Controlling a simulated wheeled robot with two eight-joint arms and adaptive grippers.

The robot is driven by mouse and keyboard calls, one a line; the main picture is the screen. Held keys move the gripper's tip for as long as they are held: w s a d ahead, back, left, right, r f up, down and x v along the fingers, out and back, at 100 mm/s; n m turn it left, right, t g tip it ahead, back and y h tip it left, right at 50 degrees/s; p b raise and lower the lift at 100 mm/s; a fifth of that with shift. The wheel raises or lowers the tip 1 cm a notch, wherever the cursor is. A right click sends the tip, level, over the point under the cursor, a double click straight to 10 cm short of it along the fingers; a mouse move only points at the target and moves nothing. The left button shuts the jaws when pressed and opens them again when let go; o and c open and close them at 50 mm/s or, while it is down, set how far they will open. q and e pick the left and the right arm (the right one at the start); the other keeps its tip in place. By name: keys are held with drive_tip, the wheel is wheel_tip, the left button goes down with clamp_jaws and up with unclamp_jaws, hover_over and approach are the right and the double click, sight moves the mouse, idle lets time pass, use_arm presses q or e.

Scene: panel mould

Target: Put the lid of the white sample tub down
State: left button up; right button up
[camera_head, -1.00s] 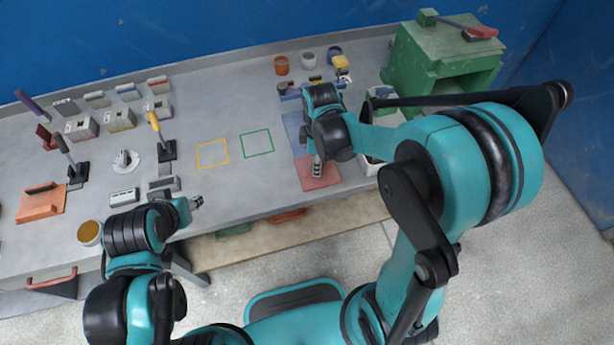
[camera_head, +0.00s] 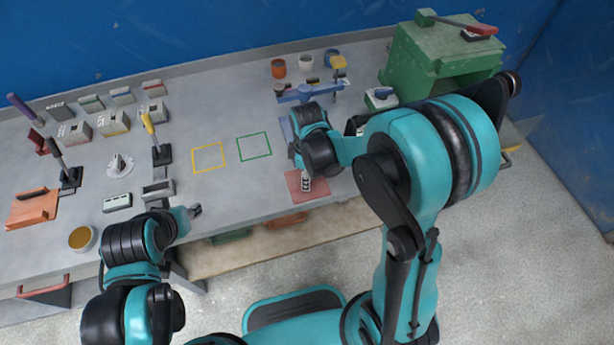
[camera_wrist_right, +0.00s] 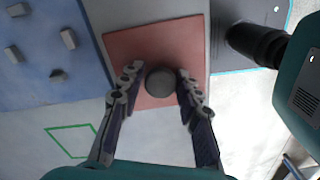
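My right gripper (camera_wrist_right: 160,80) is over the red square (camera_wrist_right: 119,46). Its fingers flank a small grey round piece (camera_wrist_right: 160,82), apparently the lid, and seem to touch it on both sides. How high it sits above the red square is unclear. In the head view my right wrist largely hides the fingers. My left gripper (camera_head: 194,211) is at the bench's front edge, apparently empty; its fingers are too small to judge.
A blue fixture (camera_head: 310,92) stands behind my right gripper, and a green cabinet (camera_head: 430,65) at the back right. Yellow (camera_head: 208,158) and green (camera_head: 254,146) outlines mark clear bench to its left. Levers, boxes and a yellow-topped tub (camera_head: 81,238) fill the left side.

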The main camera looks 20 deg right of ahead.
drive_tip(key=shift+o, duration=0.4)
drive_tip(key=shift+r, duration=0.1)
drive_tip(key=shift+r, duration=0.25)
wheel_tip(320, 180, up, 11)
drive_tip(key=p, duration=0.4)
drive_tip(key=s+d+r+m+t, duration=0.2)
drive_tip(key=s+r+m+t, duration=0.1)
drive_tip(key=s+m, duration=0.2)
drive_tip(key=s+d+r+m+t, duration=0.2)
drive_tip(key=s+r+m+t, duration=0.2)
drive_tip(key=m, duration=0.4)
drive_tip(key=shift+s+d+r+m, duration=0.2)
drive_tip(key=shift+s+d+m, duration=0.2)
drive_tip(key=shift+s, duration=0.25)
